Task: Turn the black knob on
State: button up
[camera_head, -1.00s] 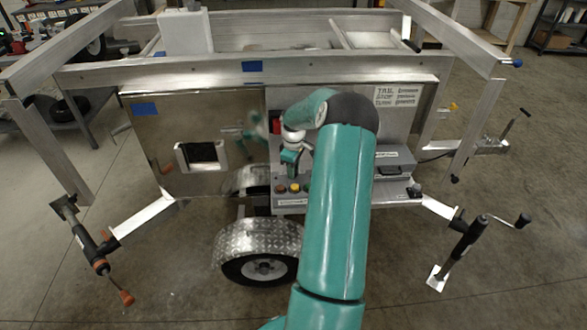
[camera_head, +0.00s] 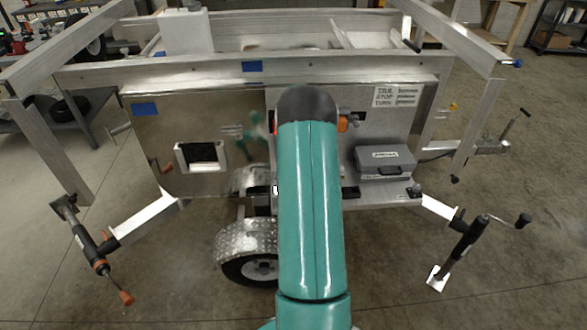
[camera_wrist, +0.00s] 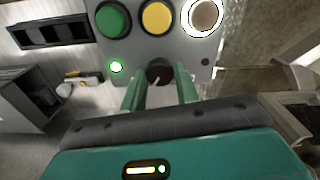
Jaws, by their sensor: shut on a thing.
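The black knob (camera_wrist: 159,70) sits on a grey control panel (camera_wrist: 135,50) in the wrist view, with a pale mark on its face. My gripper (camera_wrist: 161,78) has its two green fingers on either side of the knob and is shut on it. A small green light (camera_wrist: 116,67) glows on the panel left of the knob. Beyond the knob are a green button (camera_wrist: 112,19), a yellow button (camera_wrist: 156,17) and a reddish button with a bright white ring (camera_wrist: 203,16). In the head view my arm hides the knob and my gripper.
A grey case (camera_head: 385,162) rests on the trailer's shelf right of my arm. The trailer wheel's metal fender (camera_head: 243,238) is low on the left. Aluminium beams (camera_head: 225,68) run across the top. Open floor lies in front.

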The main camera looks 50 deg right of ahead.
jog(key=shift+m, duration=1)
jog(key=o, duration=1)
notch_tip(320, 180, up, 14)
jog(key=shift+f, duration=0.1)
